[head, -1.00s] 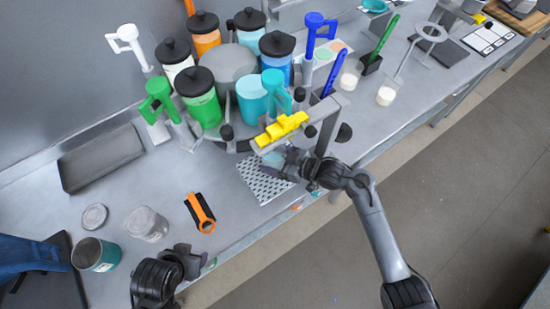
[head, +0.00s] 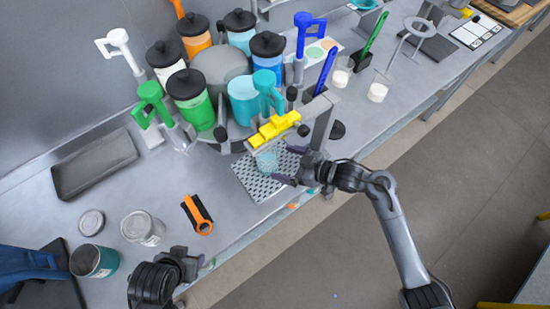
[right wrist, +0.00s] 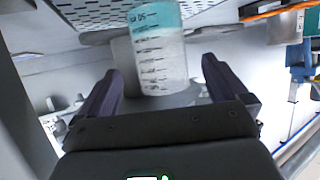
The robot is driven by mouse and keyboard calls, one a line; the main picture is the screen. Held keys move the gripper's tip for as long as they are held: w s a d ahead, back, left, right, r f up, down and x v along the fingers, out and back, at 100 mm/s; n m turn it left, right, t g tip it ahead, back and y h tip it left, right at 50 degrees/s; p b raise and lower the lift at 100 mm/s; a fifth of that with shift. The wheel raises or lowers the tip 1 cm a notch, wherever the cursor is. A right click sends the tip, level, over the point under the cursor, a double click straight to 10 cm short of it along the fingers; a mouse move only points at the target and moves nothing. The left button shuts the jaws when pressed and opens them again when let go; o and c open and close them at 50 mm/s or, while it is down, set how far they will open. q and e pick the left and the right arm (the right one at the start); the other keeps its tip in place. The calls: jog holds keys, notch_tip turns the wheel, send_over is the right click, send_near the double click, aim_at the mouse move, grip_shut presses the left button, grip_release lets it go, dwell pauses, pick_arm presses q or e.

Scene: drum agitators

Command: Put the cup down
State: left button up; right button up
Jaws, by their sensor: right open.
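A clear graduated cup (head: 266,163) stands upright on the perforated plate (head: 252,184), below the yellow-topped dispenser bracket (head: 273,131). My right gripper (head: 287,165) is open, just to the right of the cup and apart from it. In the right wrist view the cup (right wrist: 158,55) has dark scale marks and some teal at its bottom, and appears inverted by the camera angle. It lies beyond the two spread fingertips (right wrist: 160,78), with nothing between them. My left gripper (head: 187,262) is low at the table's front edge; its jaws are unclear.
A carousel of coloured, black-lidded canisters (head: 197,104) stands behind the plate. Two small white-filled cups (head: 378,91) stand at right.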

pick_arm(q)
jog(key=shift+d+r, duration=0.2)
jog(key=shift+a, duration=0.2)
pick_arm(e)
jog(key=s+d+m+g+h, duration=0.1)
jog(key=s+d+m+h, duration=0.4)
jog(key=s, duration=0.8)
jog(key=s+d+m+g+h, duration=0.2)
jog(key=s+d+m+h, duration=0.3)
jog(key=s+d, duration=0.6)
jog(key=shift+s+f+h, duration=0.45)
jog(key=shift+s+h, duration=0.35)
jog(key=shift+s, duration=0.2)
